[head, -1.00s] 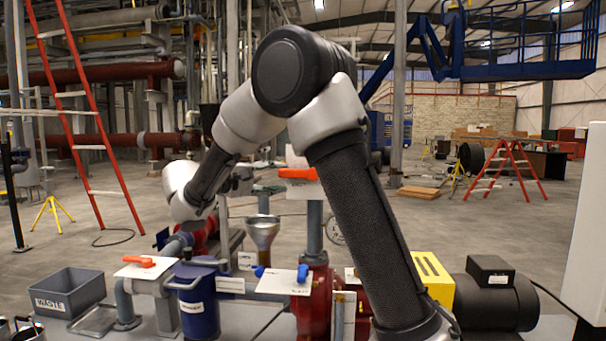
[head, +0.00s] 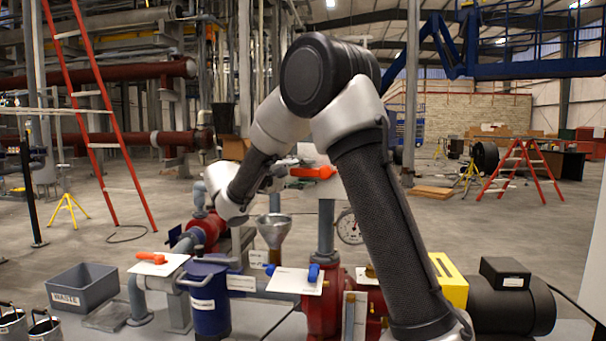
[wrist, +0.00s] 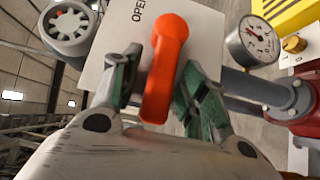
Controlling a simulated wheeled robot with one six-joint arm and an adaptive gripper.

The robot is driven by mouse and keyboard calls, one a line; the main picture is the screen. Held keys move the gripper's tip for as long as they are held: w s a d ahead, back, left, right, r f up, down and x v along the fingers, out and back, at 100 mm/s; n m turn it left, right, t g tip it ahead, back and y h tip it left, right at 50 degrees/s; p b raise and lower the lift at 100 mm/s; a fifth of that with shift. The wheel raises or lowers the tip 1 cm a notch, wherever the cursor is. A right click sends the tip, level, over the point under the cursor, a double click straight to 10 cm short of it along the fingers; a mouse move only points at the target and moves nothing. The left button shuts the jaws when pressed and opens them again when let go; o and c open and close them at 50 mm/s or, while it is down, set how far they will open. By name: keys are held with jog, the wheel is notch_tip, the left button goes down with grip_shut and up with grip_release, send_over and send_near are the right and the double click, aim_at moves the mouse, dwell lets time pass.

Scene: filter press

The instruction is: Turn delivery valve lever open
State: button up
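An orange valve lever (head: 314,172) sits on a pale plate on top of a grey upright pipe, just left of my forearm in the head view. In the wrist view the orange lever (wrist: 166,70) stands between the two green-padded fingers of my gripper (wrist: 163,88). The fingers are spread, one on each side of it. A gap shows on the right; whether the left finger touches is unclear. The plate (wrist: 110,48) behind it carries the word OPEN. In the head view my gripper is small and mostly hidden by the arm beside the lever.
A second orange lever (head: 150,257) and a blue lever (head: 313,272) sit on lower plates. A funnel (head: 274,230), a blue canister (head: 209,300) and a gauge (head: 348,227) stand close by. A grey WASTE bin (head: 82,287) is at left, a motor (head: 510,300) at right.

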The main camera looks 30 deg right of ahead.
grip_shut()
notch_tip(320, 180, up, 2)
jog(key=m+y, duration=0.2)
jog(key=y, duration=0.1)
jog(key=shift+s+d+r+m, duration=0.15)
jog(key=shift+r+m, duration=0.05)
jog(key=shift+m, duration=0.2)
jog(key=r+m+y, duration=0.1)
jog(key=d+r+m+t+y, duration=0.1)
jog(key=y, duration=0.1)
jog(key=shift+s+d, duration=0.1)
jog(key=shift+s, duration=0.25)
jog(key=m+y, duration=0.1)
jog(key=s+d+r+t+y, duration=0.1)
jog(key=d+m+y, duration=0.1)
jog(key=y, duration=0.1)
jog(key=shift+s+r+m+t, duration=0.25)
jog(key=shift+m+t, duration=0.05)
jog(key=shift+s+d+r+m+t+y, duration=0.1)
jog(key=shift+s+d+m+t+y, duration=0.25)
jog(key=shift+y, duration=0.3)
jog(key=shift+s+d+m+t+y, duration=0.15)
jog(key=shift+d+m+t+y, duration=0.25)
jog(key=shift+y, duration=0.25)
jog(key=shift+d, duration=0.1)
